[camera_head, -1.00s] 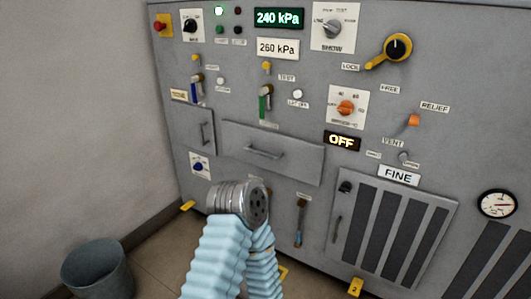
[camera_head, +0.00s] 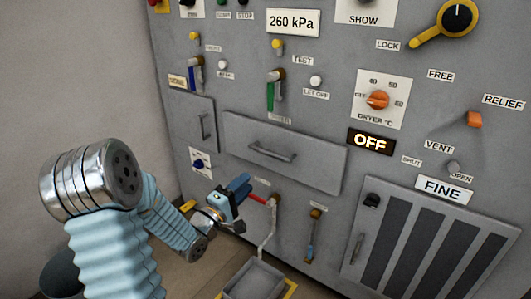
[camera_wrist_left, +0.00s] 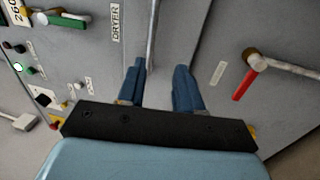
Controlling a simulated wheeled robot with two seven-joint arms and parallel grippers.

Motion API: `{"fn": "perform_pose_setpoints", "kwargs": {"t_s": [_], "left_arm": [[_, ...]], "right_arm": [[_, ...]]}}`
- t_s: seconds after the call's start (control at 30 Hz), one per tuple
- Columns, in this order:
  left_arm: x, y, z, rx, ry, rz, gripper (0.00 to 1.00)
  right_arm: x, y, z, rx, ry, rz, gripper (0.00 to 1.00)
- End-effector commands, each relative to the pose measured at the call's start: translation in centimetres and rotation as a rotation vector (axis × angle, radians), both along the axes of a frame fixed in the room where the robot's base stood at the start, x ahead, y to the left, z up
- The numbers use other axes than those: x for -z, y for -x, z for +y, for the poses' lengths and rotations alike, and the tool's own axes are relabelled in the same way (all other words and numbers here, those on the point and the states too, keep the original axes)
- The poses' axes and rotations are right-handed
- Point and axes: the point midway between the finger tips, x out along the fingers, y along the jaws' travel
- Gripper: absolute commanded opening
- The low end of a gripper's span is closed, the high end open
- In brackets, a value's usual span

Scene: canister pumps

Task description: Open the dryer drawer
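The dryer drawer (camera_head: 318,168) is a wide grey panel in the machine front, below the green-handled valve. Its face looks flush with the cabinet, so it appears shut. Its handle (camera_head: 272,154) is a horizontal metal bar. My left gripper (camera_head: 240,187), with blue fingers, is below and left of the handle, apart from it in the head view. In the left wrist view the fingers (camera_wrist_left: 160,82) are apart with nothing visibly clamped. A pale bar, apparently the drawer handle (camera_wrist_left: 152,35), shows beyond the gap. My right gripper is out of view.
A red-lever tap (camera_head: 258,198) sits just right of my left gripper, above a grey tray (camera_head: 255,279). A small cupboard door (camera_head: 190,120) is left of the drawer. A slotted panel (camera_head: 425,240) is at lower right. The drawer front is unobstructed.

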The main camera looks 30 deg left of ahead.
Motion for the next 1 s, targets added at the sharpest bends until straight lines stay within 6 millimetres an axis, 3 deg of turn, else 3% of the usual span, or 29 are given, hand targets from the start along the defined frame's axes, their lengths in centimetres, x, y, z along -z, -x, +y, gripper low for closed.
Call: {"fn": "perform_pose_setpoints", "kwargs": {"t_s": [0.17,0.5,0.7,1.0], "left_arm": [[-1.4,-0.9,0.2,0.014,0.027,-0.034,0.35],[-2.9,-8.3,-0.5,0.014,0.025,-0.032,0.35],[-3.4,-11.6,-0.7,0.012,0.025,-0.03,0.35],[-3.7,-13.1,-0.8,0.011,0.026,-0.029,0.35]], "right_arm": [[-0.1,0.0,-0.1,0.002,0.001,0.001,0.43],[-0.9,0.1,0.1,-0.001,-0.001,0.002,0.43],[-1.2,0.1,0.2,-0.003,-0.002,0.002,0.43],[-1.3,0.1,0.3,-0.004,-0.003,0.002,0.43]]}}
